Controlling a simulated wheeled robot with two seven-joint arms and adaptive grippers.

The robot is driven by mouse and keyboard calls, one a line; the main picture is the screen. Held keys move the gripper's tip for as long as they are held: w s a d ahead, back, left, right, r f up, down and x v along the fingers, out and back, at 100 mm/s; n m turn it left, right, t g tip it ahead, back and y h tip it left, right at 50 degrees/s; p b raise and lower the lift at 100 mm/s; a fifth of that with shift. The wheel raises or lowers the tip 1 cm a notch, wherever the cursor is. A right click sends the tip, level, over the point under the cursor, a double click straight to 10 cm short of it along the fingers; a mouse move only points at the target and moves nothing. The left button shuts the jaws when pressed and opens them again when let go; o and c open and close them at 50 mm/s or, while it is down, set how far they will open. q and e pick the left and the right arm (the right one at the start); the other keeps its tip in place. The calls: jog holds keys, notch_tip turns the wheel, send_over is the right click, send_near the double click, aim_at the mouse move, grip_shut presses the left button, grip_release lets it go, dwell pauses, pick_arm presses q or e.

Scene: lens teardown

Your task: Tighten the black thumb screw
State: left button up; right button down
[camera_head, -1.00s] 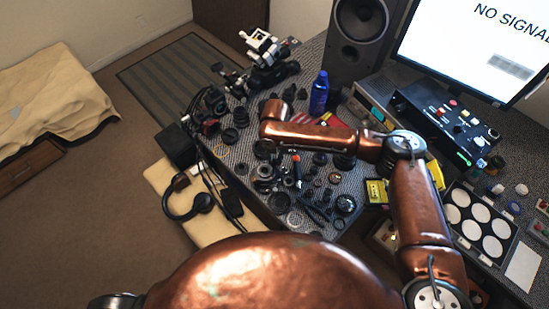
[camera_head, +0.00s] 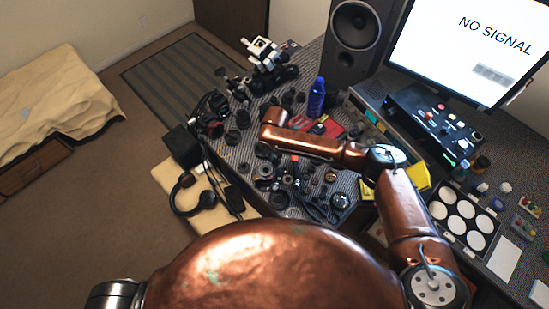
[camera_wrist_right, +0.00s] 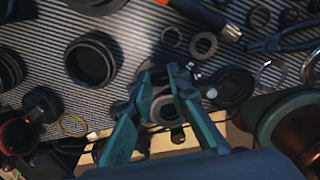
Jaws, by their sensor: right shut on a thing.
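My right gripper (camera_wrist_right: 163,78) shows in the right wrist view with its two teal fingers close together around a small dark part with a grey ring (camera_wrist_right: 167,108). I cannot tell whether this part is the black thumb screw, as the fingers hide much of it. In the head view my copper right arm reaches over the crowded desk. The right gripper is small there and hard to pick out among the dark parts. My left gripper is out of view.
Lens rings and a black round barrel (camera_wrist_right: 91,61) lie on the striped mat. Pliers (camera_wrist_right: 290,40) lie at the upper right of the wrist view. In the head view a blue bottle (camera_head: 316,98), a speaker (camera_head: 357,40) and headphones (camera_head: 193,196) surround the work area.

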dwell(0.4)
jog(key=c, duration=2.1)
grip_release()
notch_tip(320, 180, up, 12)
